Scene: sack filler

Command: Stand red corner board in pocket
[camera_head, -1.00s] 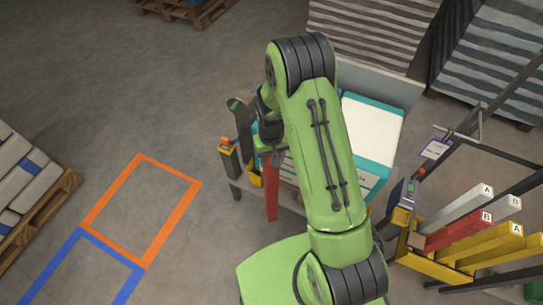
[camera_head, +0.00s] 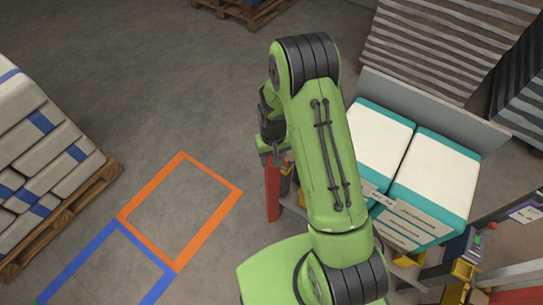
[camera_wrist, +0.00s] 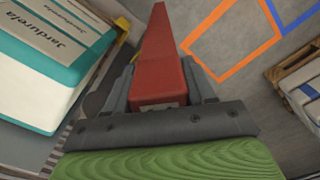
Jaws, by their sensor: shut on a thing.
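My gripper (camera_head: 272,150) is shut on the red corner board (camera_head: 272,192), which hangs down below it beside the near left end of the table. In the wrist view the red board (camera_wrist: 158,62) runs away from between the gripper fingers (camera_wrist: 160,90), its far end over bare floor. It touches nothing else that I can see. I cannot make out a pocket for certain. A small yellow part (camera_head: 286,168) shows just behind the board, partly hidden by my arm.
White and teal sacks (camera_head: 437,172) lie on the table to the right. An orange floor outline (camera_head: 212,228) and a blue one (camera_head: 78,262) are empty on the left. A pallet of sacks (camera_head: 40,140) stands far left. Yellow rack parts (camera_head: 462,270) show at lower right.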

